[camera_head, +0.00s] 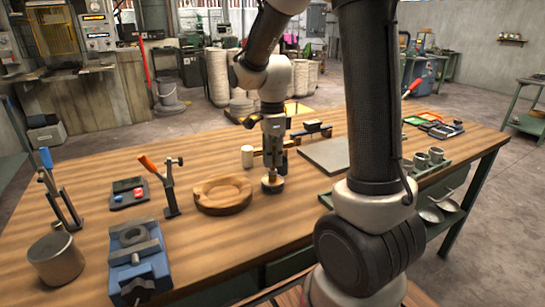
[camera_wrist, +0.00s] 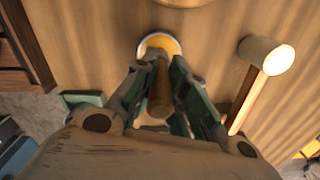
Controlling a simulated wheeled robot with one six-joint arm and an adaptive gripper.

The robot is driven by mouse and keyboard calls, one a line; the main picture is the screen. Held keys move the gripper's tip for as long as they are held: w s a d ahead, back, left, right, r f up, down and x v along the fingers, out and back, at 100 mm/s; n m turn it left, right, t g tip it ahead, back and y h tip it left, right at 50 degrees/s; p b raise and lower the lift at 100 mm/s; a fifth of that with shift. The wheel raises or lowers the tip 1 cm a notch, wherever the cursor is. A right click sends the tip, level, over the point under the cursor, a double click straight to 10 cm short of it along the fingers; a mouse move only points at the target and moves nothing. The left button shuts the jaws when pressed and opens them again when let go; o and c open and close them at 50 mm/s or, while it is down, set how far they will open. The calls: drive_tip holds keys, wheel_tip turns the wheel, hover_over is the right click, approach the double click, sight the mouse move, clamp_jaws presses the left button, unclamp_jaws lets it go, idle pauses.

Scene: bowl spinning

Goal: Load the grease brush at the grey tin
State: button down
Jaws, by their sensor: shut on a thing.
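My gripper (camera_head: 272,158) points down over the table and is shut on the wooden handle of the grease brush (camera_wrist: 160,92). The handle stands between both fingers in the wrist view. The small grey tin (camera_head: 272,187) is directly below my gripper. In the wrist view the tin (camera_wrist: 148,42) shows a pale rim and orange-brown contents, just beyond the fingertips. The brush's lower end is hidden by the fingers and handle. I cannot tell whether it touches the contents.
A wooden ring-shaped block (camera_head: 222,208) lies left of the tin. A white-headed mallet (camera_wrist: 266,55) lies close by on the right in the wrist view. A grey plate (camera_head: 325,154), blue vise (camera_head: 138,262) and large grey cup (camera_head: 55,260) are also on the table.

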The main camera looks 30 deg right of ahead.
drive_tip(key=shift+r, duration=3.4)
drive_tip(key=shift+s, duration=0.15)
